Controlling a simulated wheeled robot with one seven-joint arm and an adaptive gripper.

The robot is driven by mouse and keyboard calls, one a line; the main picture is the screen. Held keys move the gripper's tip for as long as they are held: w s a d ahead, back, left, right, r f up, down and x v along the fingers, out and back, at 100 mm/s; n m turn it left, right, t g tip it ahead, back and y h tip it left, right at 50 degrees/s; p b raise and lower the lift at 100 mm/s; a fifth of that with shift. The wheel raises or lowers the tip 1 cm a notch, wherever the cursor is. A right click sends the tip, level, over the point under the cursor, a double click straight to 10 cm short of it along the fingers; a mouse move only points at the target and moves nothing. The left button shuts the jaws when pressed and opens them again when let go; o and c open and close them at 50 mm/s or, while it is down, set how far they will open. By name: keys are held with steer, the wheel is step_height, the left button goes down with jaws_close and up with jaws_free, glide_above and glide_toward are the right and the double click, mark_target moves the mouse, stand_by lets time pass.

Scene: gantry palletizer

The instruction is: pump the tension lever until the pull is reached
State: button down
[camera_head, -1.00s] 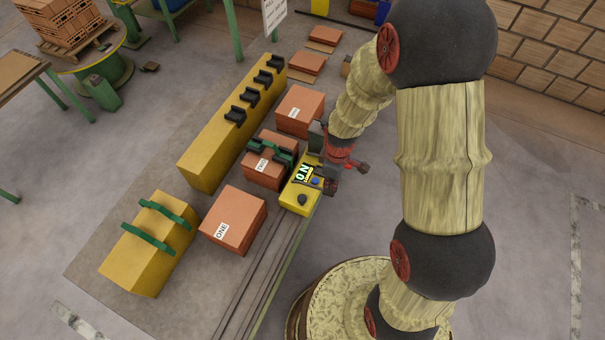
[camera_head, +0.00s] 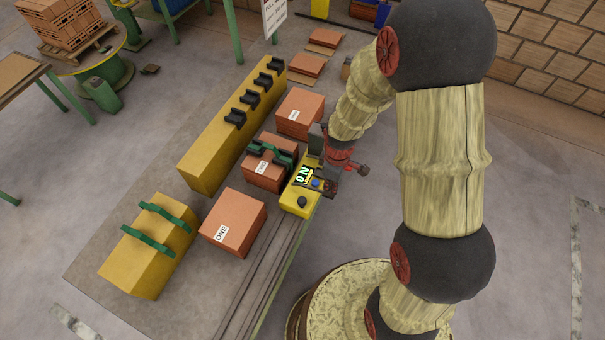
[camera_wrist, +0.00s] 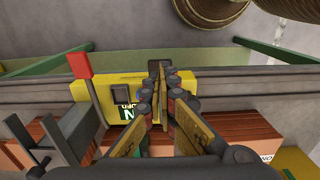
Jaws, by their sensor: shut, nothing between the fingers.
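A yellow tool with a lit display (camera_head: 302,174), blue button and dark knob sits against the strapped brick pack (camera_head: 262,175). In the wrist view, the yellow tool (camera_wrist: 88,88) lies under my fingers. A grey lever with a red end (camera_wrist: 80,66) rises at its left. What looks like the same red end (camera_head: 363,170) sticks out beside my wrist in the head view. My gripper (camera_head: 330,188) is shut and empty at the tool's near edge. In the wrist view, its fingertips (camera_wrist: 163,72) are apart from the lever. Whether they touch the tool is unclear.
Brick packs marked ONE (camera_head: 233,222) stand in a row along a grey rail (camera_head: 262,278). A long yellow block with black cradles (camera_head: 225,140) stands behind them, and a yellow block with green bars (camera_head: 150,250) at lower left. Open floor lies at right.

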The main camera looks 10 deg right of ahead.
mark_target(330, 194)
stand_by(0.3)
steer(key=shift+f+b, duration=2.35)
steer(key=shift+f, duration=0.9)
steer(key=shift+r, duration=0.1)
step_height(330, 194, up, 6)
steer(key=p, duration=0.5)
steer(key=shift+r, duration=0.25)
steer(key=shift+f, duration=0.2)
steer(key=shift+f+b, duration=2.5)
steer(key=shift+f, duration=0.75)
steer(key=shift+r+p, duration=2.5)
steer(key=shift+r, duration=0.9)
